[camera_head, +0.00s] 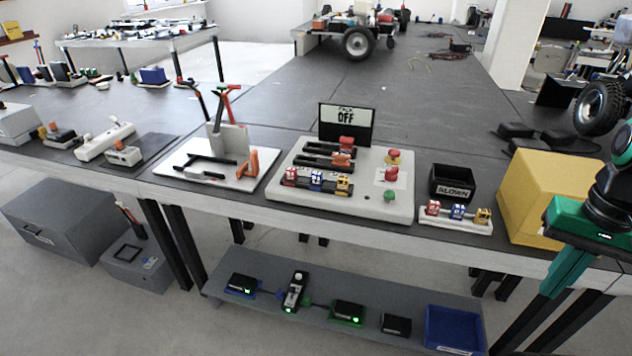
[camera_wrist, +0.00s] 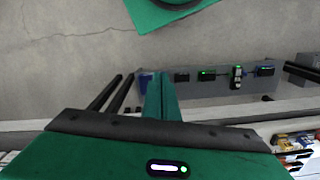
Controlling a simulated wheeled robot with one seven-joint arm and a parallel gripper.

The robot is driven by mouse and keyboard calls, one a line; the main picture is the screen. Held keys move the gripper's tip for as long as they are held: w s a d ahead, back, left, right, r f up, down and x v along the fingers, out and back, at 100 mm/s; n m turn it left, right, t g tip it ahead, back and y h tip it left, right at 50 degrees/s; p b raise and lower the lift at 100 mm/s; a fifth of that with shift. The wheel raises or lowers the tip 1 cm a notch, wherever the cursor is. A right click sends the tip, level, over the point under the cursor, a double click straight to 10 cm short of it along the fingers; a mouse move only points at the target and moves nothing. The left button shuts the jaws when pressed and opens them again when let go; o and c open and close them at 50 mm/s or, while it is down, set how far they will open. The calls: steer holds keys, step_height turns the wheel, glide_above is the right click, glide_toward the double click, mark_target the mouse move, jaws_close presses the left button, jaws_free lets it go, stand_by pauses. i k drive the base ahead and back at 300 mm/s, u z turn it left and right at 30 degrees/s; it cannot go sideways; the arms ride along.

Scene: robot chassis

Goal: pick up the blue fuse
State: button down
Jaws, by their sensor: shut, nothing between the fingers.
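A blue fuse (camera_head: 316,181) sits between a red fuse (camera_head: 291,176) and a yellow fuse (camera_head: 343,185) on the white panel board. Another blue fuse (camera_head: 457,212) stands in a small white holder (camera_head: 455,224) to the right, between a red fuse (camera_head: 433,208) and a yellow one (camera_head: 482,216). My gripper (camera_head: 554,288) is at the far right, pointing down in front of the table edge, well away from both blue fuses. In the wrist view its green fingers (camera_wrist: 160,85) are together and empty. Neither blue fuse can be made out in the wrist view.
A black bin (camera_head: 452,183) labelled BLOWN stands behind the small holder. A large yellow box (camera_head: 545,190) is between the holder and my arm. A sign reading OFF (camera_head: 345,124) stands behind the board. A lower shelf (camera_head: 270,310) holds several small devices and a blue bin (camera_head: 455,328).

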mark_target(316, 176)
steer(key=u, duration=0.5)
steer(key=k, duration=0.6)
steer(key=u, duration=0.95)
steer(key=k, duration=0.7)
steer(key=u, duration=0.65)
steer(key=i, duration=0.5)
steer(key=z, duration=0.65)
steer(key=i, duration=1.05)
steer(key=z, duration=1.1)
steer(key=i, duration=0.6)
steer(key=z, duration=0.35)
